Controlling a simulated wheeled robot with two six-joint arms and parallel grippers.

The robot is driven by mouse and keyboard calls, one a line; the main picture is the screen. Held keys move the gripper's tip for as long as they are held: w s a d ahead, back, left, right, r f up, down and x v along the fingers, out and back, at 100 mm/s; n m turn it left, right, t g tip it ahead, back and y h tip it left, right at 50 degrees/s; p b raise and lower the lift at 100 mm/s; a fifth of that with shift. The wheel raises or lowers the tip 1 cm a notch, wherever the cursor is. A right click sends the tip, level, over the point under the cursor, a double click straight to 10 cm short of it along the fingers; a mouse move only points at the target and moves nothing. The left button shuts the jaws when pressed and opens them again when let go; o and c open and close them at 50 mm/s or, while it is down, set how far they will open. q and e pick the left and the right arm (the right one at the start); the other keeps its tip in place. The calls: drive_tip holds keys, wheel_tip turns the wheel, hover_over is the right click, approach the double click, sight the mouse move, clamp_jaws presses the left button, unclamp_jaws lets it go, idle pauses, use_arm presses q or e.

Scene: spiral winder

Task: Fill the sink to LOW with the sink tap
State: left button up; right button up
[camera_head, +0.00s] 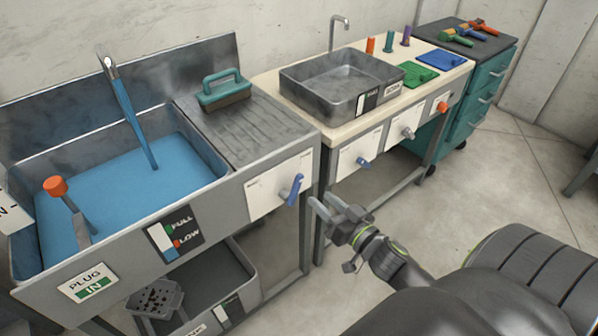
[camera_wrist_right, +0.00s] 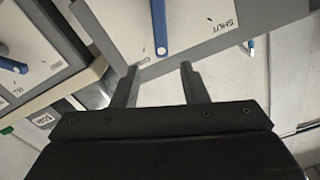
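The large grey sink (camera_head: 222,207) at the left holds blue water (camera_head: 110,205). A blue stream (camera_head: 135,120) runs into it from the spout (camera_head: 107,66). The front gauge (camera_head: 162,243) has a green FULL mark and a red LOW mark, with blue in its lower part. A sign (camera_head: 88,284) reads PLUG IN. The blue tap lever (camera_head: 293,188) is on a white panel and points steeply down; it also shows in the wrist view (camera_wrist_right: 160,28), near the word SHUT. My right gripper (camera_head: 330,208) is open and empty, close beside the lever. My left gripper is out of view.
An orange-topped rod (camera_head: 58,190) stands in the water. A teal-handled brush (camera_head: 224,92) lies on the drainboard. A second, smaller basin (camera_head: 300,84) with its own lever (camera_head: 363,162) stands to the right. A bin (camera_head: 255,291) is below the sink.

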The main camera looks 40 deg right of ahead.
sight(301, 182)
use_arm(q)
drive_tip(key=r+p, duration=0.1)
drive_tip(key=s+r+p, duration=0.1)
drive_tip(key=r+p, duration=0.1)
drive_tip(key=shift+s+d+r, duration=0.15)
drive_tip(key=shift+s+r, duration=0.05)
use_arm(e)
drive_tip(key=w, duration=0.6)
drive_tip(key=w+a, duration=0.1)
drive_tip(key=w, duration=0.2)
drive_tip(key=shift+w, duration=0.35)
clamp_jaws()
